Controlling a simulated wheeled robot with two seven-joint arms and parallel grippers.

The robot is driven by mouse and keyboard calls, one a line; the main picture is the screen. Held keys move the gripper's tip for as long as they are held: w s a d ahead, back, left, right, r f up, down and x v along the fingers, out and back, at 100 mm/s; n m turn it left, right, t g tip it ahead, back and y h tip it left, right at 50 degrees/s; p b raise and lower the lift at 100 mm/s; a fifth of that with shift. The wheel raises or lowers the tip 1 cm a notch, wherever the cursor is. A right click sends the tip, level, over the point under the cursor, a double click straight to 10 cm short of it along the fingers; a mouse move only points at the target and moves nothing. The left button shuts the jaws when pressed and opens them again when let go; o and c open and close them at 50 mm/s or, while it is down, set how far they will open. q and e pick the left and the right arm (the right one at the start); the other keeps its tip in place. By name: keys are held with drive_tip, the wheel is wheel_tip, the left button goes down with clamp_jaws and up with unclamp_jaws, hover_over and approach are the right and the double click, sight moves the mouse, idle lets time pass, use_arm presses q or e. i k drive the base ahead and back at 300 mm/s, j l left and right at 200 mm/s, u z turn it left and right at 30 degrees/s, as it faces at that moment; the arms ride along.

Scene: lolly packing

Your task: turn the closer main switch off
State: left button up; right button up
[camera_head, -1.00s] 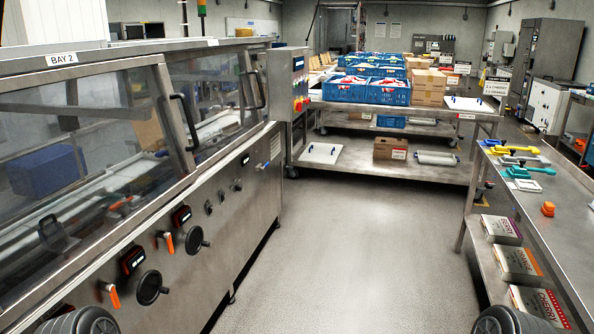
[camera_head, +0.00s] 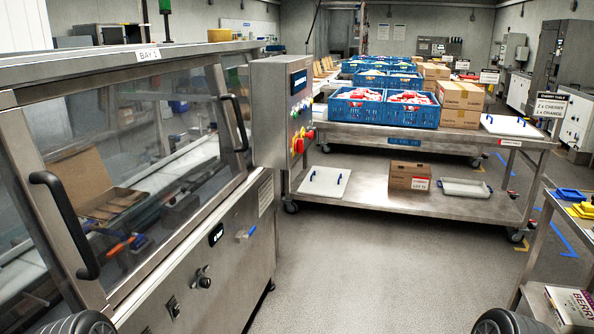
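A grey control box (camera_head: 283,110) stands at the far end of the steel machine on the left. On its side is a red and yellow switch (camera_head: 298,143), with small buttons around it; its setting is too small to read. I cannot tell which of these the task names. Only dark ribbed parts of my arms show at the bottom corners; neither gripper is in view.
The machine (camera_head: 150,55) carries a BAY 1 label and clear doors with black handles. A steel trolley (camera_head: 360,190) with blue crates (camera_head: 356,110) and cartons stands ahead. A side table (camera_head: 555,215) is at right. The grey floor (camera_head: 390,285) between is clear.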

sight(299, 143)
drive_tip(key=i+l+u, duration=0.1)
drive_tip(key=i+l, duration=0.6)
drive_tip(key=l, duration=0.25)
drive_tip(key=i+l+u, duration=0.15)
drive_tip(key=i+l, duration=0.15)
drive_tip(key=l, duration=0.2)
drive_tip(key=i+l, duration=0.3)
drive_tip(key=l, duration=0.2)
drive_tip(key=i+l+u, duration=0.15)
drive_tip(key=i+l, duration=0.15)
drive_tip(key=l, duration=0.25)
drive_tip(key=i+l, duration=0.3)
drive_tip(key=l, duration=0.25)
drive_tip(key=i+l+u, duration=0.15)
drive_tip(key=i+l, duration=0.15)
drive_tip(key=l, duration=0.3)
drive_tip(key=i+l, duration=0.2)
drive_tip(key=l, duration=0.35)
drive_tip(key=i+u, duration=0.05)
